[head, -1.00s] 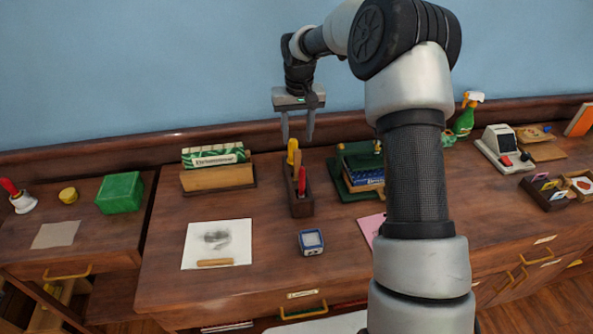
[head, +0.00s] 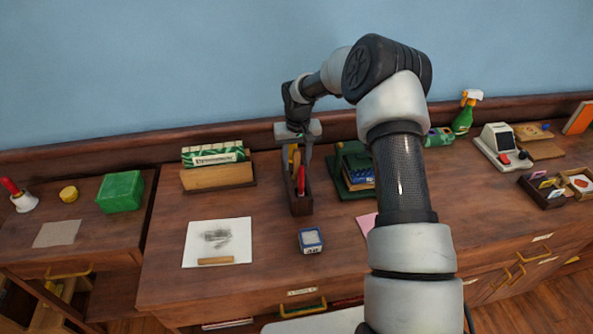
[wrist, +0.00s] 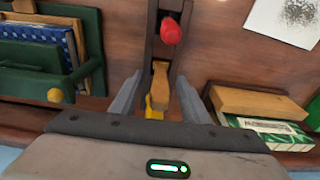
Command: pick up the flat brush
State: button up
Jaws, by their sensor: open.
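A dark wooden holder (head: 301,203) stands on the desk with upright tools in it. One has a flat tan wooden handle (wrist: 159,80), which looks like the flat brush, though its lower end is hidden in the holder. A yellow tool (wrist: 151,106) is close beside it, and a red-handled tool (head: 301,180) stands at the front; its red end also shows in the wrist view (wrist: 171,31). My gripper (head: 297,154) is open over the back of the holder. In the wrist view its fingers (wrist: 158,98) are on either side of the tan and yellow handles, apparently not gripping.
A green desk organiser (head: 350,190) with books stands close right of the holder. A wooden block (head: 218,178) with a green-and-white box (head: 213,155) is at left. A small blue-and-white box (head: 311,240) and a sketch sheet (head: 217,242) lie in front. The wall is behind.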

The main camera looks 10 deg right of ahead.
grip_shut()
